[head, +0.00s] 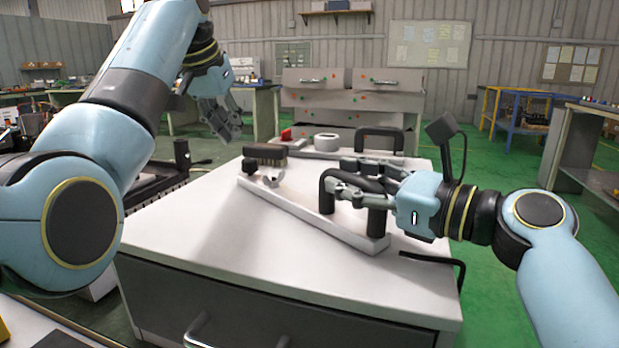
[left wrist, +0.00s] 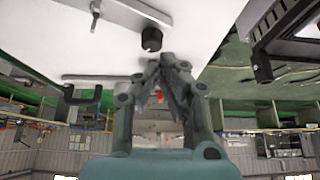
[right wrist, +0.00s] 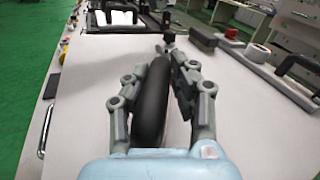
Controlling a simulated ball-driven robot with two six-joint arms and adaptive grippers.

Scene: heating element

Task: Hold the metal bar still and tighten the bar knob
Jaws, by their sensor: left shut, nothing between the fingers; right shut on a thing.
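The pale metal bar (head: 310,216) lies slantwise on the white worktop and carries a dark arched handle (head: 328,192). My right gripper (head: 345,186) is shut on this handle; the dark handle (right wrist: 152,100) also shows between its fingers in the right wrist view. A small black bar knob (head: 249,168) stands at the bar's far left end. The knob (left wrist: 152,39) also shows just beyond the left fingertips in the left wrist view. My left gripper (head: 225,125) is shut and empty, raised above and left of the knob, apart from it.
A brush (head: 265,153), a white ring (head: 327,142) and a red item (head: 286,134) lie behind the bar. Another dark handle (head: 380,136) stands at the back. The worktop's front left is clear.

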